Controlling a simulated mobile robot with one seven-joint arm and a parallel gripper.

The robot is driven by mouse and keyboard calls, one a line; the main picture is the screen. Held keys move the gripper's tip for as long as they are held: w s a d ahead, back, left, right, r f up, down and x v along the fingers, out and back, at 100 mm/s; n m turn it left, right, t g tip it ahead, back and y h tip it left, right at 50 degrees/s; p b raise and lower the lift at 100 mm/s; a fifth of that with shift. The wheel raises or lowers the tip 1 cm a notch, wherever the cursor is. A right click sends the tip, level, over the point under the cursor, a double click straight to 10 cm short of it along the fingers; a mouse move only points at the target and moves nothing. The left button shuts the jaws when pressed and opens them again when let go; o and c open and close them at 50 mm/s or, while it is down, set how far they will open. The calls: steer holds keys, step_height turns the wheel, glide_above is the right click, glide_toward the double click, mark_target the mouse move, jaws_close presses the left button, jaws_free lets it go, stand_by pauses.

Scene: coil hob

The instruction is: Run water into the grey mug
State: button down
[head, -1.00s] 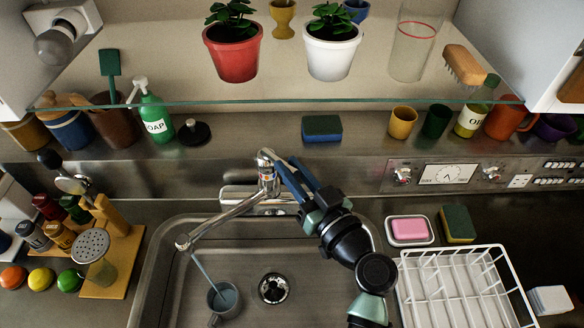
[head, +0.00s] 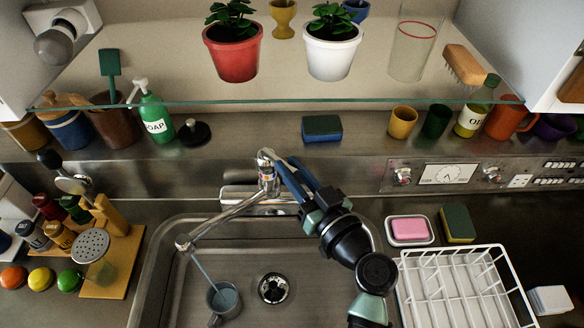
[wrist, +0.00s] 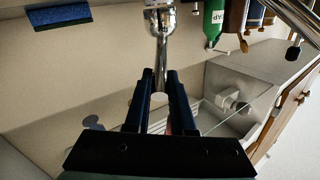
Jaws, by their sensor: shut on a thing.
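The grey mug (head: 215,309) stands upright in the sink, left of the drain. A thin bluish stream of water (head: 202,269) falls from the end of the tap spout (head: 186,243) into it. Bluish water shows inside the mug. The chrome tap (head: 266,172) stands behind the sink, its spout swung to the left. My gripper (head: 287,170) is at the top of the tap, shut on its lever. In the wrist view, the two dark fingers (wrist: 162,80) lie on either side of the chrome lever (wrist: 163,50). The lever's tip is partly hidden by the fingers.
A white dish rack (head: 460,285) stands right of the sink, with a pink soap (head: 409,229) and a sponge (head: 457,223) behind it. A glass shelf with potted plants (head: 232,45) hangs above the tap. The sink drain (head: 273,288) is clear.

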steer(key=shift+f+b, duration=0.2)
steer(key=shift+b, duration=0.2)
steer(key=shift+f+b, duration=0.3)
steer(key=shift+b, duration=0.7)
steer(key=b, duration=0.2)
steer(key=t+b, duration=0.1)
steer(key=b, duration=0.1)
steer(key=shift+s+d+f+y, duration=0.15)
steer(key=shift+f+y, duration=0.15)
steer(key=shift+r, duration=0.2)
steer(key=c, duration=0.8)
jaws_free()
steer(key=shift+o, duration=0.2)
steer(key=b+v, duration=0.4)
steer(key=v, duration=0.9)
steer(key=shift+b, duration=0.4)
